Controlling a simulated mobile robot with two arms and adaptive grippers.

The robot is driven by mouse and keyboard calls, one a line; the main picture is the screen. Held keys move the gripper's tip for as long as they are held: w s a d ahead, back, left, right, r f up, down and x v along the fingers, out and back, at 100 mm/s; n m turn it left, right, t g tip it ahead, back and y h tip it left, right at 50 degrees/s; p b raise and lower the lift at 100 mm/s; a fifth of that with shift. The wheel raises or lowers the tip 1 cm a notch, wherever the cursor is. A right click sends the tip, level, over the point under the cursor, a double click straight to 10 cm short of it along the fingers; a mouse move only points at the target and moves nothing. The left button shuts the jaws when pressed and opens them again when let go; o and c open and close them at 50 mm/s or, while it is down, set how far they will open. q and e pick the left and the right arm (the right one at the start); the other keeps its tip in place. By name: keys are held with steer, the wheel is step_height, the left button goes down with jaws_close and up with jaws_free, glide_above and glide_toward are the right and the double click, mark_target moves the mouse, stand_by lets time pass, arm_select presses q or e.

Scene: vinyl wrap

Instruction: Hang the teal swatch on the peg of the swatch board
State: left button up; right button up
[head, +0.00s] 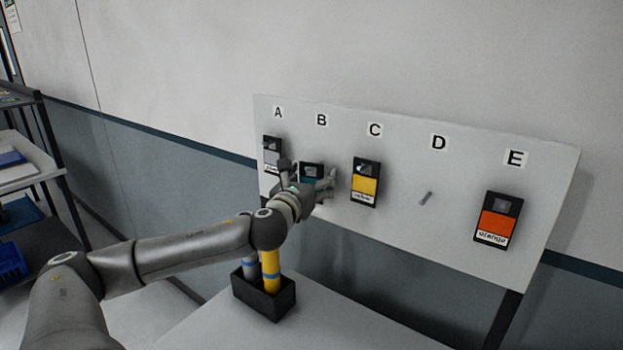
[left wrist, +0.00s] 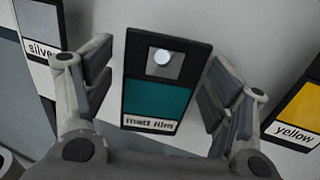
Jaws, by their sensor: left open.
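The teal swatch (head: 312,170) hangs under the letter B on the white swatch board (head: 400,240). In the left wrist view the teal swatch (left wrist: 156,98) is a dark card with a teal field and a label reading "matt film". A round peg end shows in its top window. My left gripper (head: 308,186) is in front of it in the head view. In the left wrist view its open fingers (left wrist: 156,95) stand on either side of the card, with gaps visible. The bare peg (head: 426,198) under D carries no swatch. My right gripper is not in view.
A silver swatch (head: 272,152) hangs under A, a yellow swatch (head: 365,182) under C and an orange swatch (head: 497,219) under E. A black holder (head: 264,300) with rolls stands on the table (head: 330,325) below. A shelf (head: 30,160) is at far left.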

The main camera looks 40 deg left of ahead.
arm_select(q)
steer(key=shift+s, duration=0.1)
steer(key=shift+s+d+f, duration=0.1)
steer(key=shift+s, duration=0.3)
steer(key=shift+v, duration=1.85)
steer(key=shift+s+d, duration=0.45)
steer(key=shift+s, duration=0.15)
steer(key=shift+v, duration=3)
steer(key=shift+a, duration=0.1)
